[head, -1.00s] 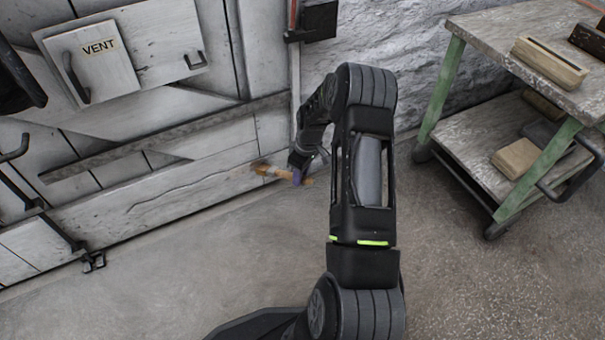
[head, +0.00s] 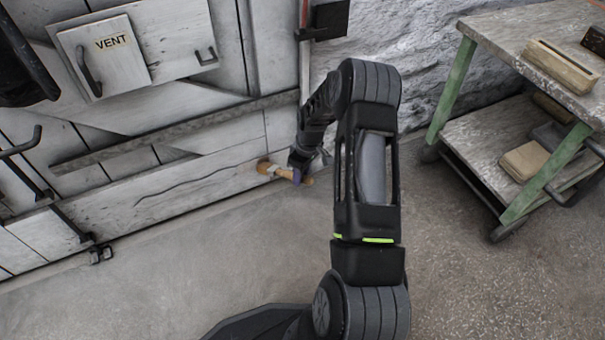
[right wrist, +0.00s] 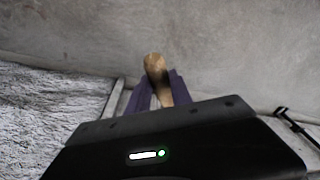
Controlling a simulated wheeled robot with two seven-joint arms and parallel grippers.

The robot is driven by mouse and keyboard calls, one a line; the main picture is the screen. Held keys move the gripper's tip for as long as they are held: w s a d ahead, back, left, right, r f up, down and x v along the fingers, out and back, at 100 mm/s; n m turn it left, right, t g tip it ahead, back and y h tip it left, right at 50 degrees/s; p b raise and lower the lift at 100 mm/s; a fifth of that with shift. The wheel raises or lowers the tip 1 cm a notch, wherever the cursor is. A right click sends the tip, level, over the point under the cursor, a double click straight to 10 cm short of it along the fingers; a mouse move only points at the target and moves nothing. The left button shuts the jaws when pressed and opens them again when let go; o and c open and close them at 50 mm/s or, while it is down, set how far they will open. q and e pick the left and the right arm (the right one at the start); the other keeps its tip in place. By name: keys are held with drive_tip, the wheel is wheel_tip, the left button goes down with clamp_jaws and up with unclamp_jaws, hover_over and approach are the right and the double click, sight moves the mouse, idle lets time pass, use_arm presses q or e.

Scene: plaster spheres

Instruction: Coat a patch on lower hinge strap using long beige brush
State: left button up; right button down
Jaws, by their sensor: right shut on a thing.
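The long beige brush (head: 272,170) is held low by the wooden door wall, its bristle end pointing left toward the boards. My right gripper (head: 298,175) is shut on its handle. In the right wrist view the rounded handle end (right wrist: 156,68) sticks out between the purple fingers (right wrist: 155,95). A long grey strap (head: 180,132), which looks like the lower hinge strap, runs slantwise across the boards above the brush. The brush appears below the strap; whether it touches the boards I cannot tell. I see no fresh coat on the strap. My left gripper is out of view.
A panel marked VENT (head: 112,43) with handles is on the wall at upper left. A black latch rod (head: 70,228) is at lower left. A green-legged cart (head: 480,110) with beige blocks stands at right. The floor (head: 200,260) between is clear.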

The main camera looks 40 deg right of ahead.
drive_tip(key=shift+s+d, duration=0.25)
drive_tip(key=shift+d, duration=0.5)
drive_tip(key=shift+s+d+b, duration=0.2)
drive_tip(key=shift+d+b, duration=0.15)
drive_tip(key=shift+d, duration=0.35)
drive_tip(key=shift+a, duration=0.15)
drive_tip(key=shift+w+a, duration=0.25)
drive_tip(key=shift+a, duration=0.35)
